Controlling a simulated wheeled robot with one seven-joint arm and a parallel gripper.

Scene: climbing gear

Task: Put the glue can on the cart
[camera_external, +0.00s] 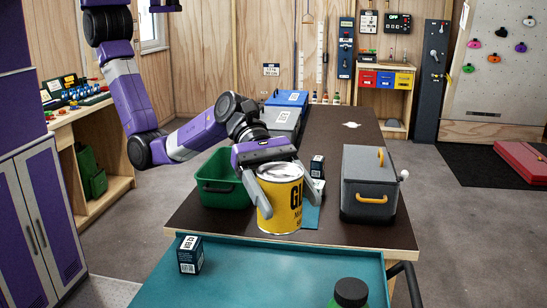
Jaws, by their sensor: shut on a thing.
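The glue can (280,212) is a yellow cylinder with dark lettering and a silver rim. It is upright near the front edge of the dark table (190,215). My gripper (283,200) reaches down from above with one grey finger on each side of the can and is shut on it. Whether the can touches the table or hangs just above it, I cannot tell. The teal surface in front, seemingly the cart (260,275), has a raised rim and a dark handle at its right.
On the cart stand a dark blue box (190,254) at the left and a green bottle with a dark cap (350,293) at the front. A green bin (222,180) and a grey case with yellow handles (369,185) flank the can. The cart's middle is clear.

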